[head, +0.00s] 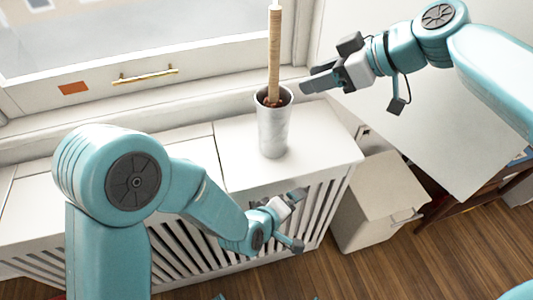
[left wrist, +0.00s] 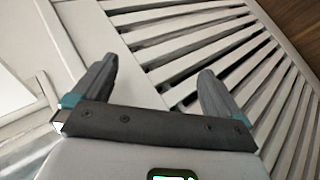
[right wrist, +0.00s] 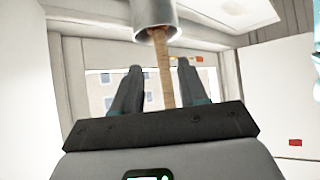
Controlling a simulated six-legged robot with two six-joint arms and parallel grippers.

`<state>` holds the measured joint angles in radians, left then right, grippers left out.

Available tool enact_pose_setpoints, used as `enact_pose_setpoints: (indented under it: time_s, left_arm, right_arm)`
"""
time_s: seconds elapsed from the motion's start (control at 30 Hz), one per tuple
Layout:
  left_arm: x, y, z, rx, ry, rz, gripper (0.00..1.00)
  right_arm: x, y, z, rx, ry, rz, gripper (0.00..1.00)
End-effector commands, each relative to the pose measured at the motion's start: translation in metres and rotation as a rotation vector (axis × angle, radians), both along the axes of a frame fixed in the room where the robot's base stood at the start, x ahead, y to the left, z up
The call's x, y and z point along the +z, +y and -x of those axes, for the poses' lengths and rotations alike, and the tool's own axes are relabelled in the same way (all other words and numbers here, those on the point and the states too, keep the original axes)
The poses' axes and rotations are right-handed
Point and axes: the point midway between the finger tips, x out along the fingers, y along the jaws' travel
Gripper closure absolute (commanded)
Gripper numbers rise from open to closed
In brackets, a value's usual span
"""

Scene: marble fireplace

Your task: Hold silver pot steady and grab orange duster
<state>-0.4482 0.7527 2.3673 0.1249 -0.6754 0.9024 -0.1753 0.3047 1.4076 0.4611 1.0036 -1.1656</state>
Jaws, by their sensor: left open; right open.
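The silver pot (head: 273,135) stands upright on the white radiator cover below the window. A long light-wood handle (head: 274,50) rises from it, with orange-brown material (head: 276,98) at the rim; I take this as the duster, its head mostly hidden inside. My right gripper (head: 310,80) is open, just right of the handle and above the rim. In the right wrist view the handle (right wrist: 164,75) appears between the open fingers (right wrist: 158,66), with the pot (right wrist: 153,14) at the top. My left gripper (head: 297,220) is open and empty, below the pot before the slatted front; the left wrist view shows slats beyond its fingers (left wrist: 156,68).
The radiator cover (head: 225,150) has a clear top around the pot and a slatted front. A window with a brass handle (head: 145,76) is behind. A white bin (head: 375,205) stands on the wooden floor at right, near a white panel (head: 450,130).

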Motion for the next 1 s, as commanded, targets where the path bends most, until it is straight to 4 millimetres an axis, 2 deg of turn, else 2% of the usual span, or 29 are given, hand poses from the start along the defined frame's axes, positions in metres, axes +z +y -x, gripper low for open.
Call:
enact_pose_setpoints:
  time_s: [0.03, 0.07, 0.1, 0.17, 0.3, 0.4, 0.5, 0.6, 0.77, 0.87, 1.0]
  left_arm:
    - [0.028, -0.025, -0.003, 0.017, -0.040, 0.082, 0.00]
    - [0.043, -0.037, -0.004, 0.044, -0.050, 0.139, 0.00]
    - [0.069, -0.048, -0.007, 0.117, -0.051, 0.243, 0.00]
    - [0.098, -0.039, -0.013, 0.307, -0.003, 0.410, 0.00]
    - [0.150, -0.007, -0.018, 0.737, 0.125, 0.822, 0.00]
    - [0.177, 0.015, -0.014, 0.980, 0.211, 1.101, 0.00]
    - [0.194, 0.033, -0.008, 1.163, 0.281, 1.330, 0.00]
    - [0.203, 0.046, -0.002, 1.283, 0.329, 1.487, 0.00]
    - [0.206, 0.054, 0.000, 1.364, 0.364, 1.594, 0.00]
    - [0.202, 0.054, -0.010, 1.375, 0.365, 1.602, 0.00]
    - [0.191, 0.052, -0.034, 1.375, 0.363, 1.598, 0.00]
  right_arm:
    - [0.000, 0.000, 0.000, -0.001, -0.001, 0.000, 0.57]
    - [0.000, 0.000, 0.000, -0.001, 0.000, 0.000, 0.57]
    - [0.000, 0.000, -0.001, -0.001, 0.000, 0.000, 0.57]
    - [0.000, 0.000, -0.001, -0.003, 0.000, 0.000, 0.57]
    - [0.000, 0.000, -0.002, -0.003, 0.000, 0.000, 0.57]
    - [0.000, 0.000, -0.002, -0.004, 0.000, 0.000, 0.57]
    - [0.000, 0.000, -0.003, -0.004, 0.000, 0.000, 0.57]
    - [0.000, 0.000, -0.003, -0.004, 0.000, 0.000, 0.57]
    - [0.000, 0.000, -0.003, -0.004, 0.000, 0.000, 0.57]
    - [0.000, 0.000, -0.003, -0.004, 0.000, 0.000, 0.57]
    - [0.000, 0.000, -0.003, -0.003, 0.000, 0.000, 0.57]
